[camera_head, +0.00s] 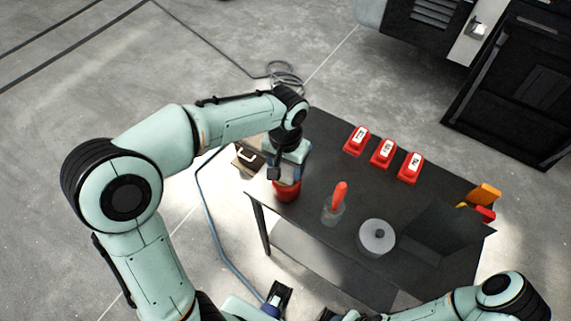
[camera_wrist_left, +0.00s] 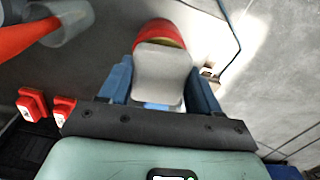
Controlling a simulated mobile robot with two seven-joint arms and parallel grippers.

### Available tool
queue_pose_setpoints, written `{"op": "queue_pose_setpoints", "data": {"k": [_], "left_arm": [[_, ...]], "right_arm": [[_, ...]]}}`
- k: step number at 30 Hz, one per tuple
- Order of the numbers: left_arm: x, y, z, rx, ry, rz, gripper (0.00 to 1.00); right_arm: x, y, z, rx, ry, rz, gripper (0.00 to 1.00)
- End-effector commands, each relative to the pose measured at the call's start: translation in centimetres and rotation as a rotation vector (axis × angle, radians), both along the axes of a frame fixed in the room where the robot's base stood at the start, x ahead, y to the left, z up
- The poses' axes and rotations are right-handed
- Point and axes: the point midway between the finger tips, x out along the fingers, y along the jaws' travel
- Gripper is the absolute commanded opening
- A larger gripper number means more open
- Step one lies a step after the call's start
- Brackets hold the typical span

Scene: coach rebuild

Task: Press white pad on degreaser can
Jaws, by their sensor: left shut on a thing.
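The degreaser can (camera_head: 287,192) is red and stands at the left corner of the dark table. In the left wrist view its red body and yellowish rim (camera_wrist_left: 163,33) show just beyond the pad. The white pad (camera_wrist_left: 162,75) is a pale grey-white block between the blue fingers of my left gripper (camera_wrist_left: 160,85), which is shut on it. I cannot tell whether pad and can touch.
On the table (camera_head: 330,150) are three red labelled blocks (camera_head: 382,153), a clear cup with an orange-handled tool (camera_head: 338,195), a grey roll (camera_head: 377,236) and a dark bin (camera_head: 440,235). Orange and red items (camera_head: 484,194) lie at the right edge. A hose crosses the floor.

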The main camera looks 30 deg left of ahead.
Motion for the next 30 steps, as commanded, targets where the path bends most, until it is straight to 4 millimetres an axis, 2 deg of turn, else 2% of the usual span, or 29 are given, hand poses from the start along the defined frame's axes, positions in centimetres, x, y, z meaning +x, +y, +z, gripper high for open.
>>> {"op": "queue_pose_setpoints", "data": {"k": [11, 30], "left_arm": [[-0.1, 0.0, 0.3, 0.001, 0.004, 0.000, 0.38], [0.0, 0.0, 5.6, 0.000, 0.000, 0.000, 0.38]], "right_arm": [[0.1, 0.0, 0.4, 0.001, -0.002, 0.000, 0.43], [2.1, 0.0, 4.7, 0.000, -0.024, 0.001, 0.43]]}}
